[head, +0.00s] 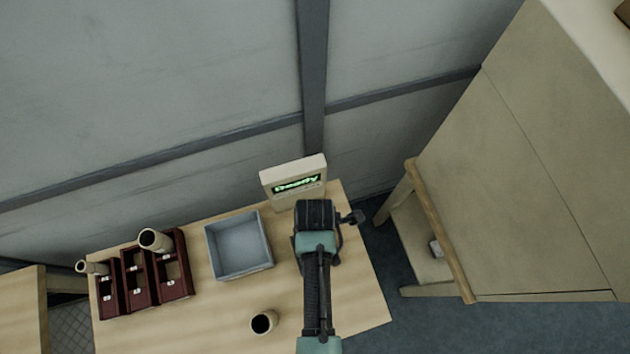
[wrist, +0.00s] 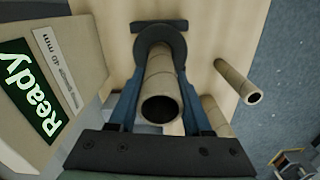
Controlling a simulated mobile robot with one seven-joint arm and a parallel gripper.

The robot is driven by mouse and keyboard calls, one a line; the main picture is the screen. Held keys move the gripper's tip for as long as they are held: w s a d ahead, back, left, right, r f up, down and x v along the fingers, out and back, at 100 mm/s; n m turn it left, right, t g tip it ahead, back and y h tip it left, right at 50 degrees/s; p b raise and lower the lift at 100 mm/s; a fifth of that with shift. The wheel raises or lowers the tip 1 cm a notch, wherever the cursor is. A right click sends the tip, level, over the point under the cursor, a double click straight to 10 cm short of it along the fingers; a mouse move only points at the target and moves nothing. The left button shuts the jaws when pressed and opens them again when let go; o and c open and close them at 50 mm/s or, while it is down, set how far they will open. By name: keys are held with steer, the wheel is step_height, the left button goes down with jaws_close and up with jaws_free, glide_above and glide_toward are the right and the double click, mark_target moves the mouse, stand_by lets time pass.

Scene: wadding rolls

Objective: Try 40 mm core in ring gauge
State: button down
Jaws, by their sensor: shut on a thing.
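In the wrist view my gripper (wrist: 160,85) has its blue fingers shut on a tan cardboard core (wrist: 161,72), whose open near end faces the camera. The core's far end lines up with the opening of the dark ring gauge (wrist: 178,42); I cannot tell how far it enters the ring. The cream display box (wrist: 75,60) stands beside the ring. It reads "Ready" and has a 40 mm label. It also shows in the head view (head: 293,173). There my arm hides the ring and the held core.
A grey bin (head: 240,247) and dark red racks (head: 137,278) with cores stand on the wooden table (head: 210,325). In the wrist view, a core (wrist: 237,80) and another partly hidden one (wrist: 217,116) are right of my gripper.

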steer(key=shift+f+b, duration=1.15)
steer(key=shift+f, duration=1.25)
stand_by(2.4)
stand_by(1.5)
steer(key=shift+c, duration=1.3)
jaws_free()
steer(key=shift+r, duration=0.1)
